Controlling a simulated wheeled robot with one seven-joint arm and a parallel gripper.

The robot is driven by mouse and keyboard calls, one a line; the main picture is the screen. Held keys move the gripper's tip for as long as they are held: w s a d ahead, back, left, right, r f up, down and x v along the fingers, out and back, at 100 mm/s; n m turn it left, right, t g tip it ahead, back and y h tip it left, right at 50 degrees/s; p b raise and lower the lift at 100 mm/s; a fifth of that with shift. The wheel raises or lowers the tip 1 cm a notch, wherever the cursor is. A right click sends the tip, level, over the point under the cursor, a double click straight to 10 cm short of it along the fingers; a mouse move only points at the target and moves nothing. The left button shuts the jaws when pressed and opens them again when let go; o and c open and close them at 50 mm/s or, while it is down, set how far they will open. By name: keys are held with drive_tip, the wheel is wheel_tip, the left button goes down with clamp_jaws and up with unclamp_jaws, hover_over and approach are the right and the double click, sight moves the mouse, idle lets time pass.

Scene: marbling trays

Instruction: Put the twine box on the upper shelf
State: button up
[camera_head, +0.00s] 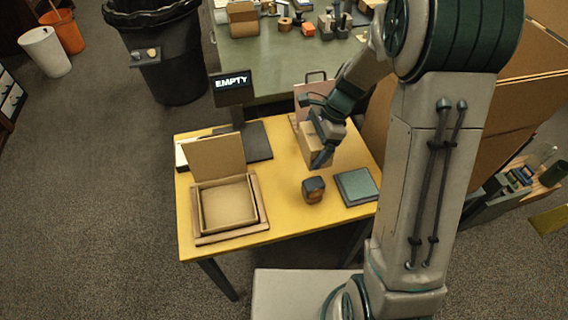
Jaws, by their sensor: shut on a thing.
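My gripper (322,158) is over the back right part of the yellow table (290,235). It is shut on a small tan box (307,146), which it partly hides. No label shows on this box, so I cannot tell for sure that it is the twine box. I cannot tell whether the box touches the table. No upper shelf can be made out clearly in this view.
On the table are an open cardboard box (207,212), a black sign reading EMPTY (232,88), a dark jar (313,190) and a green-grey block (357,187). A cluttered green table (255,55) and a black bin (170,70) stand behind.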

drive_tip(key=a+f, duration=0.1)
drive_tip(key=a, duration=0.1)
drive_tip(key=a+f, duration=0.1)
drive_tip(key=a, duration=0.1)
drive_tip(key=a+f, duration=0.2)
drive_tip(key=shift+s+a, duration=0.1)
drive_tip(key=shift+a, duration=0.25)
drive_tip(key=shift+f, duration=2.05)
drive_tip(key=shift+f, duration=0.1)
drive_tip(key=o, duration=0.8)
drive_tip(key=shift+o, duration=0.2)
